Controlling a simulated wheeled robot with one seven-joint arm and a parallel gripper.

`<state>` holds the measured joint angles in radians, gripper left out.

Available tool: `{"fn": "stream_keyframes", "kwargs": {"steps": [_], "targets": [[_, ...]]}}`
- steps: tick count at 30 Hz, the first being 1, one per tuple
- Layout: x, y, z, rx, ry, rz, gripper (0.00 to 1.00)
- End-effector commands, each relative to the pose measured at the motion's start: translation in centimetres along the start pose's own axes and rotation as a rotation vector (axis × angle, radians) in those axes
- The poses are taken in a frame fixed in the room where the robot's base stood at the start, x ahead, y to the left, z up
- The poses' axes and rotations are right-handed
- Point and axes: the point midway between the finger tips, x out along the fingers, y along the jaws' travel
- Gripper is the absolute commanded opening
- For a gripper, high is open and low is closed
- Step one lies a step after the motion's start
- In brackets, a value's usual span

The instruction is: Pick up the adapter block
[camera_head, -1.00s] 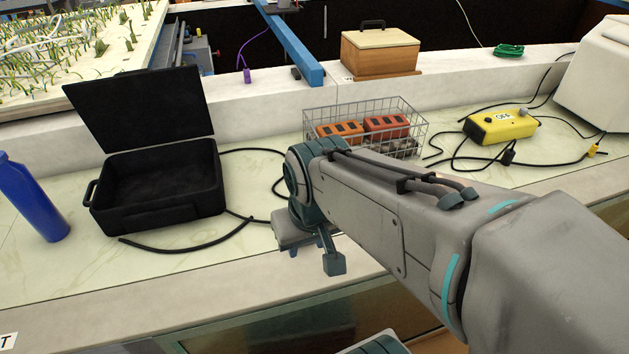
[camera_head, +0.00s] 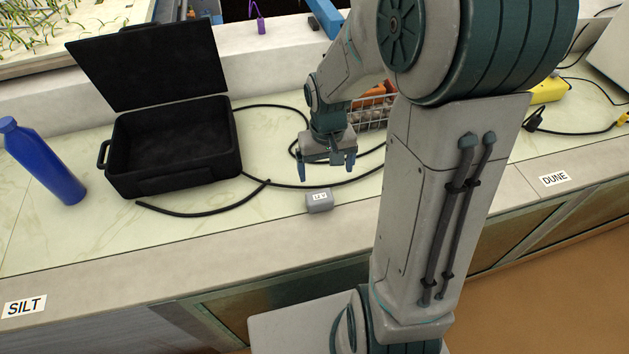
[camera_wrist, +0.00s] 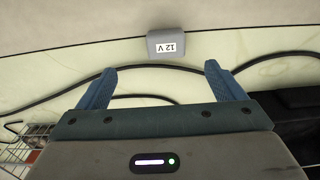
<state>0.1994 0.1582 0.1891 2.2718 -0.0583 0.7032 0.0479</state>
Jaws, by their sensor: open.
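The adapter block (camera_head: 319,201) is a small grey block with a white label on the pale counter, near its front edge. In the wrist view the block (camera_wrist: 166,45) shows a "12 V" label and lies beyond my fingertips, between their lines. My gripper (camera_head: 327,175) is open and empty, above the counter and just behind the block in the head view. Its two blue fingers (camera_wrist: 158,78) are spread wide in the wrist view. Nothing hides the block.
A black cable (camera_head: 262,187) runs across the counter behind the block. An open black case (camera_head: 172,185) and a blue bottle (camera_head: 45,165) stand left. A wire basket (camera_head: 372,124) with orange items is partly hidden behind my arm. A yellow box (camera_head: 546,91) lies right.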

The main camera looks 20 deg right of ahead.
Motion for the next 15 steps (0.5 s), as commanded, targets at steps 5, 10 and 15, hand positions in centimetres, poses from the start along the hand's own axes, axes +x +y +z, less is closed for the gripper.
{"fn": "stream_keyframes", "kwargs": {"steps": [5, 10, 15], "targets": [[1.4, -0.1, -0.5, -0.002, -0.014, -0.008, 0.89], [4.4, -0.2, -0.4, -0.003, -0.019, -0.009, 0.89], [7.4, -0.3, -0.5, -0.004, -0.017, -0.009, 0.89]]}}
